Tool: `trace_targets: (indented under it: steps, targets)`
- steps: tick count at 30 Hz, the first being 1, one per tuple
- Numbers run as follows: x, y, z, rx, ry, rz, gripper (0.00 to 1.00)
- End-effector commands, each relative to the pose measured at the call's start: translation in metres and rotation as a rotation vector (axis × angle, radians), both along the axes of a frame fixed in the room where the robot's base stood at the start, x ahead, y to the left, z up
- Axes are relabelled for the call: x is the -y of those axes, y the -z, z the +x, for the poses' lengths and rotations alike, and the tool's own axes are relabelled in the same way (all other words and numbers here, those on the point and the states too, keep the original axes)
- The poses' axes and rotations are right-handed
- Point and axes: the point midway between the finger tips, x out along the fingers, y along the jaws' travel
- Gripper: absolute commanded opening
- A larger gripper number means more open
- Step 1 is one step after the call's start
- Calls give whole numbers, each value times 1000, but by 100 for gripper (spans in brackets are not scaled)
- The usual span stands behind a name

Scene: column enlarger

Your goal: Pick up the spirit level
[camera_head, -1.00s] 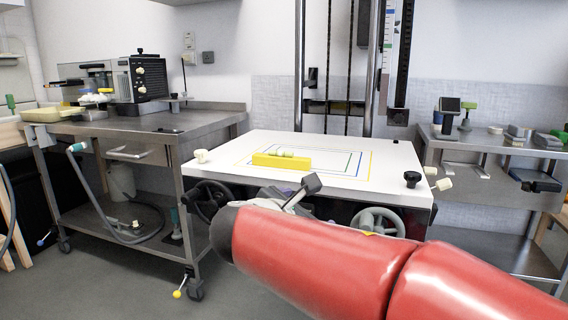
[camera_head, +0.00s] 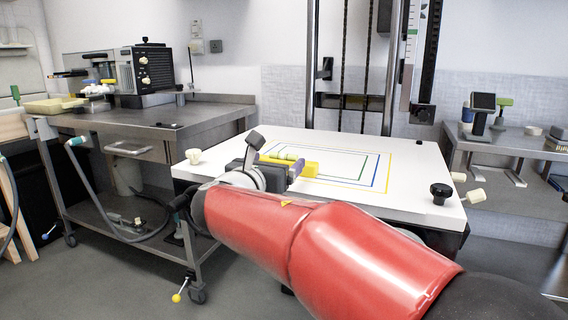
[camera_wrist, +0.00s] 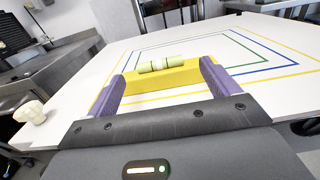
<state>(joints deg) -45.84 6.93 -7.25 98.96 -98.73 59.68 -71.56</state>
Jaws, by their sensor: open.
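The spirit level is a yellow bar with a pale green vial on top. In the head view the spirit level (camera_head: 311,169) lies on the white board (camera_head: 405,205), partly hidden by my gripper (camera_head: 283,170). In the wrist view the spirit level (camera_wrist: 165,77) lies ahead, crossing the space between the two purple fingers of my gripper (camera_wrist: 162,72). The gripper is open, and its fingertips overlap the bar's end parts in this view. I cannot tell whether they touch it. The vial (camera_wrist: 160,64) faces up.
The board bears yellow, blue and green rectangle outlines. A cream knob (camera_head: 193,156) and a black knob (camera_head: 440,192) stand near its front corners. The enlarger column (camera_head: 425,70) rises behind. A steel cart (camera_head: 165,135) stands left and a bench (camera_head: 510,143) right.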

Motion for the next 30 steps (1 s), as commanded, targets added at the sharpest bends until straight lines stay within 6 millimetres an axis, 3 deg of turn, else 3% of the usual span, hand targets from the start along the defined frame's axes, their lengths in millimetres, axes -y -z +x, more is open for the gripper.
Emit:
trace_targets:
  steps: [6,14,27,30]
  targets:
    - [8,-2,27,-1,2,-1,87]
    - [9,-1,29,-1,0,0,87]
    - [9,-2,29,0,0,1,31]
    - [9,-2,29,0,0,1,28]
